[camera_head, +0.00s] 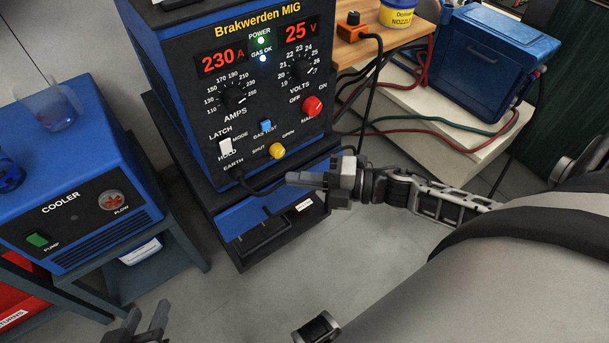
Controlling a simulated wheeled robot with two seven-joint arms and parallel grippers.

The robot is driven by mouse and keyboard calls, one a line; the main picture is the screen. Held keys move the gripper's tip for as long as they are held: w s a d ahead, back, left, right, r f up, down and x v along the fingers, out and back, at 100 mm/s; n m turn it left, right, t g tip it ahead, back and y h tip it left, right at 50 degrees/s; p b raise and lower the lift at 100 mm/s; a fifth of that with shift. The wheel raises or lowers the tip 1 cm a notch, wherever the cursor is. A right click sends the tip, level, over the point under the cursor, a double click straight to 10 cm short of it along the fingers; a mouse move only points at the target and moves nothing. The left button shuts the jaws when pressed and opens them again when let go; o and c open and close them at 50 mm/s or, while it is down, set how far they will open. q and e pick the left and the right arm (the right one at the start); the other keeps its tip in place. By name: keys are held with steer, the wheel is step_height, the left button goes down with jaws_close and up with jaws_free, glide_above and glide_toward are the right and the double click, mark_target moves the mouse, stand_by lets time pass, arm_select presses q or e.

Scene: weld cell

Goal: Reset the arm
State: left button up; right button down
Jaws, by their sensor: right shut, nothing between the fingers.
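My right arm (445,200) reaches in from the right edge, across the front of the blue welding machine (255,95). My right gripper (292,179) is shut and empty, its fingers pointing left. In the picture it lies just below the machine's control panel and overlaps the black earth cable (262,191); whether it touches the cable cannot be told. My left gripper (149,315) shows at the bottom edge, low over the floor in the picture. Its two fingers are apart with nothing seen between them. The rest of the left arm is out of frame.
A blue cooler (75,190) stands left on a grey stand. Grey floor (225,300) lies clear below.

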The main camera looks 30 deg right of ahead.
steer(key=shift+s+d, duration=0.25)
steer(key=shift+d, duration=0.05)
